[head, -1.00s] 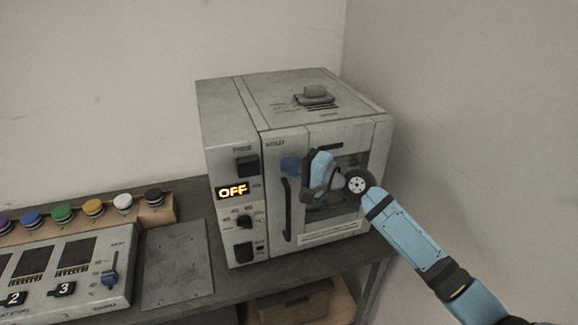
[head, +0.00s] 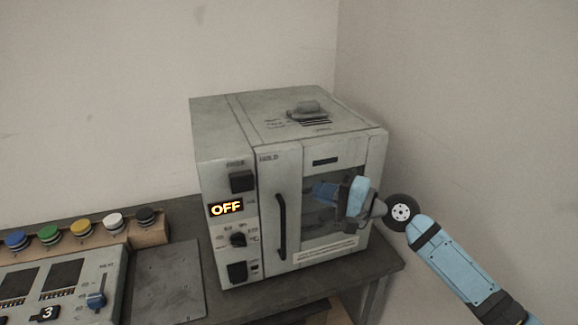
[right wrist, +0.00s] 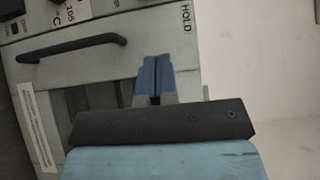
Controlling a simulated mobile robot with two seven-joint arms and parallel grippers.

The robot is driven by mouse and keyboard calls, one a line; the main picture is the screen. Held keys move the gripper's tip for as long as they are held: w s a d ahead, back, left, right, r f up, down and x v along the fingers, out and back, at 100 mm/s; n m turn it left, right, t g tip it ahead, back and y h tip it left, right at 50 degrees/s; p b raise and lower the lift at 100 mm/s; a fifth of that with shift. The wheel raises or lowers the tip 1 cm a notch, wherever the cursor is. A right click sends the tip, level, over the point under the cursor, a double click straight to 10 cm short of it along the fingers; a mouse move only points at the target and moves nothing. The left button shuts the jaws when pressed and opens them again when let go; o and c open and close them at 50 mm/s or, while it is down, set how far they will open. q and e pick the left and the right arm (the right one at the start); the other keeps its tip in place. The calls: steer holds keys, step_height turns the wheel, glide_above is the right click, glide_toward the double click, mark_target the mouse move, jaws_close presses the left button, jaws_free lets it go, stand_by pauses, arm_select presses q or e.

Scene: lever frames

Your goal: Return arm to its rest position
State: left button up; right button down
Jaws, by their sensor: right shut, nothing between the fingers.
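My right arm (head: 455,265) reaches in from the lower right in the head view. Its gripper (head: 318,191) is in front of the window side of a grey oven-like machine, to the right of the door handle. In the right wrist view the blue fingers of the gripper (right wrist: 156,66) are together with nothing between them, and the machine's door (right wrist: 95,65) is beyond them. I cannot tell from these views how far the fingertips are from the door. My left gripper is not in view.
The machine (head: 225,190) shows OFF on its display (head: 226,208). Its dark vertical door handle (head: 280,226) is left of the gripper. A panel with a blue slider (head: 96,300) and several coloured knobs stand at the left. A wall is close on the right.

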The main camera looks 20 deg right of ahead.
steer(key=s+a+f+n+h+p, duration=0.1)
steer(key=s+f+n+h, duration=0.3)
steer(key=f, duration=0.6)
steer(key=s+a+f+h+p, duration=0.1)
steer(key=s+a+f, duration=0.1)
steer(key=s+f, duration=0.6)
steer(key=s+a+f+n+g+h+p, duration=0.1)
steer(key=s+f+n+h, duration=0.4)
steer(key=s+f, duration=0.8)
steer(key=s+n, duration=0.2)
steer(key=shift+s+a+f+n+p, duration=0.25)
steer(key=shift+a+f+n+p, duration=0.05)
steer(key=shift+a+f+p, duration=0.1)
